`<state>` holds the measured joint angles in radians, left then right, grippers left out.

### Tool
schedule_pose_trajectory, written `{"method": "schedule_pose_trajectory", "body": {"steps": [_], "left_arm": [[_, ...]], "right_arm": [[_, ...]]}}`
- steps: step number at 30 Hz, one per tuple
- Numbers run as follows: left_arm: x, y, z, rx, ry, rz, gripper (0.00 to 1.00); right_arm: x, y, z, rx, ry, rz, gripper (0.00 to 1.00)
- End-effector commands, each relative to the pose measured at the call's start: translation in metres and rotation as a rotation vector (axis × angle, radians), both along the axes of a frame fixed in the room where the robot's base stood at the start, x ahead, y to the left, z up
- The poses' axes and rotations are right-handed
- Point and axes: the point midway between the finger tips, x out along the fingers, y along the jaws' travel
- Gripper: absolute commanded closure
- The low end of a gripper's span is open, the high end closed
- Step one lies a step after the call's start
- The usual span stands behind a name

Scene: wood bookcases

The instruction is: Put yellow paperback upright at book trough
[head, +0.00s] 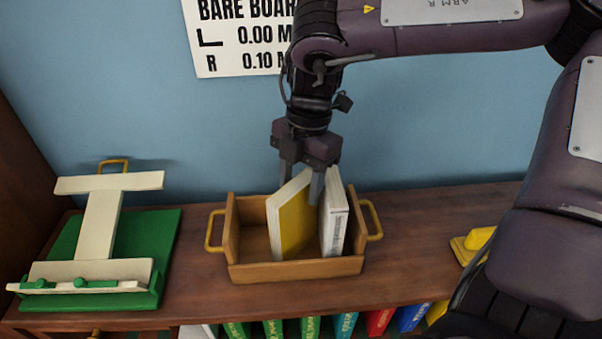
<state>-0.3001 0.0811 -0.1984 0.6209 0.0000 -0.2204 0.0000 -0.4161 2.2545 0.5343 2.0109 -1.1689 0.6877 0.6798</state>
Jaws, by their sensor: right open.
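The yellow paperback (293,222) stands in the wooden book trough (296,271), its yellow cover facing front and its top edge slanting. A white book (334,222) stands just to its right in the trough. My right gripper (302,182) is open and points down over the trough. One finger is at the top of the yellow paperback, partly hidden by it; the other comes down between the paperback and the white book. I cannot tell whether either finger touches a book. The lower edges of both books are hidden by the trough's front wall. My left gripper is not in view.
A cream stand on a green base (165,262) is at the left of the wooden shelf top (405,232). A yellow object (474,243) sits at the right, partly behind my right arm. Several coloured books stand on the shelf below. The trough has yellow handles at both ends.

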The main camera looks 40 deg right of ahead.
Motion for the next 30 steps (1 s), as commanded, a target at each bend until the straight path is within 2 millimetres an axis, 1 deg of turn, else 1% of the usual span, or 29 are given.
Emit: {"method": "schedule_pose_trajectory", "body": {"steps": [2, 5, 11, 15, 18, 21, 24, 30], "left_arm": [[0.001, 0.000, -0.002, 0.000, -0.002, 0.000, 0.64], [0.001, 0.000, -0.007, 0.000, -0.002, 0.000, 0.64], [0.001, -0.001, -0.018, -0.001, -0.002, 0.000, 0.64], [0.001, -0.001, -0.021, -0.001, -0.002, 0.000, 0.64], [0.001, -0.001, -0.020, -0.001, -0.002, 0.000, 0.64], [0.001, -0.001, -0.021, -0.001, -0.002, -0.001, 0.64], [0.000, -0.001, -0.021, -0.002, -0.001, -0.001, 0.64], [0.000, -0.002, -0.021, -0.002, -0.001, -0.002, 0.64]], "right_arm": [[0.001, -0.001, 0.004, -0.001, -0.002, 0.000, 0.51], [0.002, -0.003, 0.016, -0.003, -0.005, -0.002, 0.51], [0.004, -0.009, 0.057, -0.003, -0.008, -0.003, 0.51], [0.004, -0.014, 0.086, -0.004, -0.005, -0.004, 0.51], [0.005, -0.017, 0.103, -0.005, -0.003, -0.003, 0.51], [0.005, -0.018, 0.112, -0.003, -0.001, -0.002, 0.51], [0.005, -0.019, 0.117, -0.001, -0.001, -0.001, 0.51], [0.004, -0.019, 0.118, 0.000, -0.001, 0.000, 0.51]]}}
